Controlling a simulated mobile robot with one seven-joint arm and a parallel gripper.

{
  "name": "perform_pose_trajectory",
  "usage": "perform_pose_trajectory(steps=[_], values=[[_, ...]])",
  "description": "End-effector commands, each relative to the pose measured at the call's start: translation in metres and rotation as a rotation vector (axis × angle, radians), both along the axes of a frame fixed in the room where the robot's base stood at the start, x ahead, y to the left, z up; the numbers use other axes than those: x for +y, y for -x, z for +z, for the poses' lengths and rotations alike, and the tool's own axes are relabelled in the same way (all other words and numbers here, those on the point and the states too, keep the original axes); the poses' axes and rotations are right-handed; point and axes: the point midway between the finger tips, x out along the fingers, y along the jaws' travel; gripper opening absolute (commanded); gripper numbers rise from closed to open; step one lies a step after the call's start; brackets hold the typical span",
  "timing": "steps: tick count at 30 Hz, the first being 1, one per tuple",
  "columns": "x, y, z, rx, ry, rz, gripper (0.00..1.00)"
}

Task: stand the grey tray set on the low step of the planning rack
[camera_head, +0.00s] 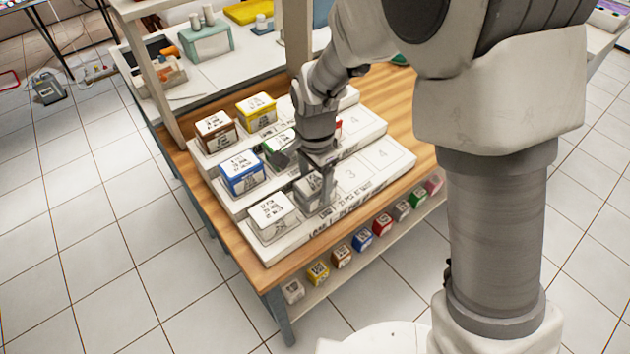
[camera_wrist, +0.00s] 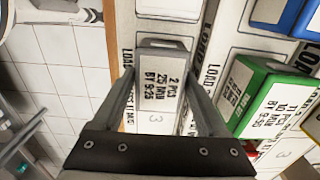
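The grey tray set (camera_head: 307,192) is a small grey box with a white label, upright at the second place of the low step of the planning rack (camera_head: 385,168). It also shows between the fingers in the wrist view (camera_wrist: 162,82), where the label reads 2 PCS, 25 MIN, BY 9:25. My gripper (camera_head: 318,178) points down from above. Its two fingers (camera_wrist: 161,76) lie along opposite sides of the box and appear shut on it. I cannot tell whether its underside touches the step. Places 3 and 4 on the low step are bare.
A white box (camera_head: 272,215) stands left of the grey one on the low step. Blue (camera_head: 242,173) and green (camera_head: 279,147) boxes stand on the middle step, brown (camera_head: 215,131) and yellow (camera_head: 257,110) ones behind. Several coloured boxes line a shelf below.

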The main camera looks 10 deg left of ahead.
Motion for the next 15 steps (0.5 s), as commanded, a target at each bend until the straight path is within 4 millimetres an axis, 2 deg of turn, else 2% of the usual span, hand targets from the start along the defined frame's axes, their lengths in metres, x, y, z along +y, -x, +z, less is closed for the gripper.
perform_pose_trajectory(steps=[10, 15], values=[[0.000, 0.000, 0.003, 0.000, 0.000, 0.000, 0.80], [0.001, -0.001, 0.025, -0.003, -0.002, 0.000, 0.80]])
